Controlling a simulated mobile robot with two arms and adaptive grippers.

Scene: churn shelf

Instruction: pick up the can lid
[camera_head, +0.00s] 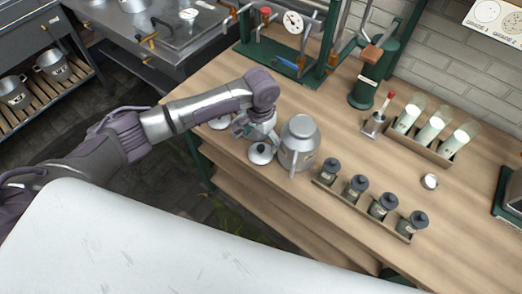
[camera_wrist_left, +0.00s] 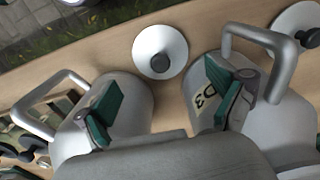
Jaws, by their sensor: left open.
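A round white can lid with a dark knob (camera_wrist_left: 172,42) lies flat on the wooden bench in the left wrist view, near the bench edge. It also shows in the head view (camera_head: 261,158), in front of the metal cans. My left gripper (camera_wrist_left: 166,97) is open and empty, its green-padded fingers apart with the lid beyond and between them. In the head view the gripper (camera_head: 242,127) is above the cans, partly hidden by my arm. A second lid (camera_wrist_left: 288,21) lies at the upper right of the wrist view. My right gripper is not in view.
Metal cans with handles stand close on both sides of the gripper, one at left (camera_wrist_left: 133,103) and one at right (camera_wrist_left: 270,128). The right-hand head view shows a rack of dark-capped jars (camera_head: 357,187) and a rack of milky bottles (camera_head: 437,130).

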